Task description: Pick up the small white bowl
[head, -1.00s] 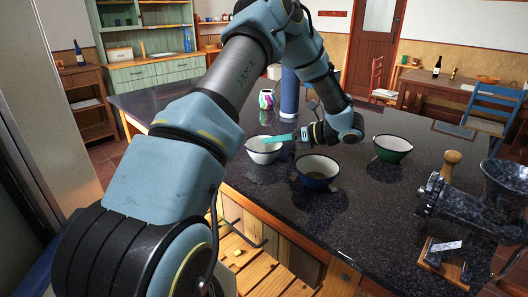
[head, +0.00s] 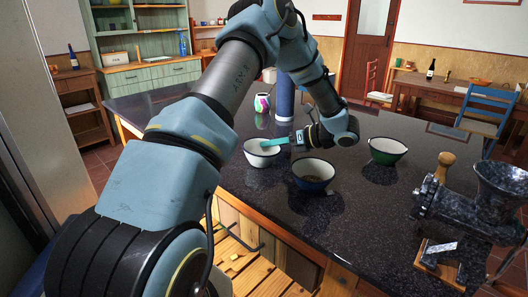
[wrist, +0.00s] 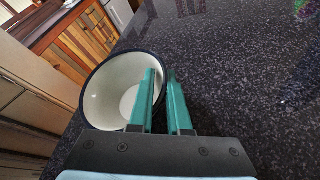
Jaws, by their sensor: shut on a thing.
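The small white bowl (head: 262,156) has a dark rim and is at the left front part of the dark countertop in the head view. It also shows in the wrist view (wrist: 103,92), opening toward the camera. My gripper (head: 277,142) comes to the bowl from the right. In the wrist view its two teal fingers (wrist: 165,98) are shut on the bowl's wall, one finger inside the bowl and one outside. Whether the bowl's base touches the counter is hard to tell.
A blue bowl (head: 313,178) stands close to the right of the white bowl. A green bowl (head: 386,151) is further right. A dark grinder (head: 465,215) stands at the right. A patterned cup (head: 262,102) and blue cylinder (head: 285,97) are behind. The counter's front edge is close by.

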